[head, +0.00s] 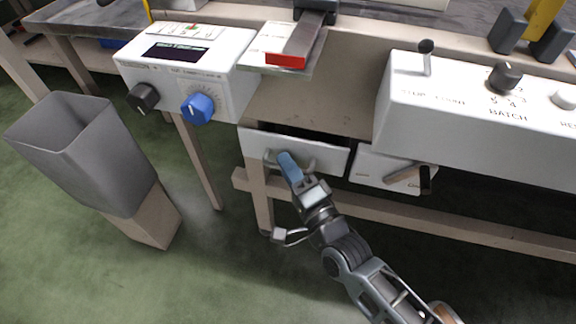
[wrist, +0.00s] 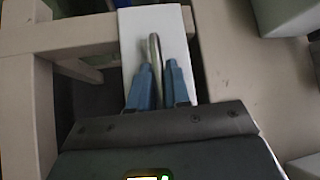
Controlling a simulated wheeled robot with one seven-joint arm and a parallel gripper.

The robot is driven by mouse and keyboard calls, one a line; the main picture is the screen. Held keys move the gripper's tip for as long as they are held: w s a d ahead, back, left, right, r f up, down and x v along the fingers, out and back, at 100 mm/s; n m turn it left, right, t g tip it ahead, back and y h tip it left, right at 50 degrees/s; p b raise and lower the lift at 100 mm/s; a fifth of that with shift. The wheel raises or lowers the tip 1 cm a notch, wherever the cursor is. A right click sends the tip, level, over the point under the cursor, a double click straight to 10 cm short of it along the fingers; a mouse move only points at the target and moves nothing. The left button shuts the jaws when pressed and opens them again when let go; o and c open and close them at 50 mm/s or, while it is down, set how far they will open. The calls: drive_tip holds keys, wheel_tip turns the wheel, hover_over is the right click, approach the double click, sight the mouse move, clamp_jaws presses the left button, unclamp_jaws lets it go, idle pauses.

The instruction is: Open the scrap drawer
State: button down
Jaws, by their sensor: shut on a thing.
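The scrap drawer (head: 325,158) is a white-fronted drawer under the bench in the middle of the head view. Its front also shows in the wrist view (wrist: 132,45), with a grey bar handle (wrist: 154,48) standing out from it. My gripper (head: 288,165) is at the drawer front, with its blue fingers on either side of the handle. In the wrist view my gripper (wrist: 158,82) is shut on the handle.
A white box with a wooden-handled lever (head: 408,176) is right of the drawer. A control box with a blue knob (head: 197,108) and a batch panel (head: 470,110) overhang the front. A grey bin (head: 75,150) stands left. Green floor is clear between bin and bench.

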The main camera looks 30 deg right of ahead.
drive_tip(key=s+a+p, duration=0.4)
drive_tip(key=s+a, duration=1.2)
drive_tip(key=s, duration=0.1)
drive_tip(key=shift+a, duration=0.4)
drive_tip(key=c, duration=1.2)
unclamp_jaws()
drive_tip(key=shift+w, duration=0.1)
drive_tip(key=shift+p, duration=0.3)
drive_tip(key=s, duration=0.5)
drive_tip(key=s+f, duration=0.1)
drive_tip(key=s, duration=0.1)
drive_tip(key=shift+s, duration=0.4)
drive_tip(key=shift+d, duration=0.1)
